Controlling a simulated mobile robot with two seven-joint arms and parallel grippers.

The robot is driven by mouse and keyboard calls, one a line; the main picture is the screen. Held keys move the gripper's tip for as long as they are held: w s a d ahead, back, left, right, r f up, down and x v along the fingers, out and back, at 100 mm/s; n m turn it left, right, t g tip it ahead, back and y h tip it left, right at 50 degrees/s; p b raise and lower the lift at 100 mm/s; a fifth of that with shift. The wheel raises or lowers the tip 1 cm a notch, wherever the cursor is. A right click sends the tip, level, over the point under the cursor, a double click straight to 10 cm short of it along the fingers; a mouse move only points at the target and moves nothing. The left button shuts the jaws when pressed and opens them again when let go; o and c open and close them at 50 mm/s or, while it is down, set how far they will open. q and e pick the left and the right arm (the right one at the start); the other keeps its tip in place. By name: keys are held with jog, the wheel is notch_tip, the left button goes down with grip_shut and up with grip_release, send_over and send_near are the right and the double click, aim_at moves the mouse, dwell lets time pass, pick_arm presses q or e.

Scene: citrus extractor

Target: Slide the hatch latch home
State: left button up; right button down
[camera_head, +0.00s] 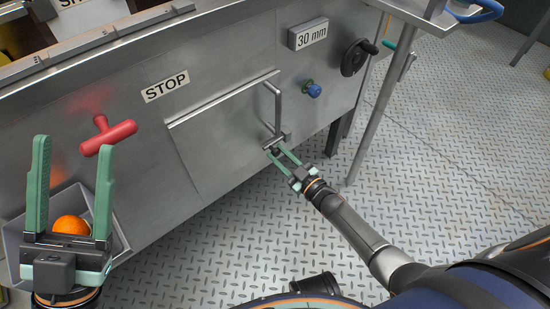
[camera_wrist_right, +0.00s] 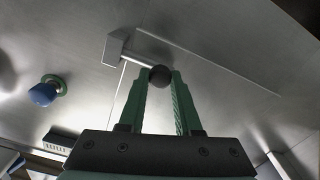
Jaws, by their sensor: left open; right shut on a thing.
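The hatch (camera_head: 222,140) is a flat metal panel in the front of the steel machine, and it looks closed. Its latch (camera_head: 275,141) sits at the panel's right edge, below an upright bar handle (camera_head: 272,103). My right gripper (camera_head: 272,152) is at the latch. In the right wrist view its green fingers (camera_wrist_right: 160,88) are shut on the latch's dark round knob (camera_wrist_right: 161,76), and the latch bar (camera_wrist_right: 133,55) runs from the knob to a bracket. My left gripper (camera_head: 74,150) is open and empty, raised in front of the machine's left part.
A red T-handle (camera_head: 108,134) is just right of my left gripper. A grey bin with an orange (camera_head: 71,225) is behind that gripper. A blue knob (camera_head: 312,89) and a black handwheel (camera_head: 357,58) are right of the hatch.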

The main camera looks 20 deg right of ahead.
jog(key=c, duration=0.8)
grip_release()
jog(key=shift+w+d, duration=0.1)
jog(key=shift+d, duration=0.25)
jog(key=shift+c, duration=0.2)
jog(key=shift+o, duration=1.2)
jog(key=shift+a, duration=0.1)
jog(key=p+v, duration=0.4)
jog(key=v, duration=0.8)
jog(key=shift+s, duration=0.25)
jog(key=shift+r, duration=0.1)
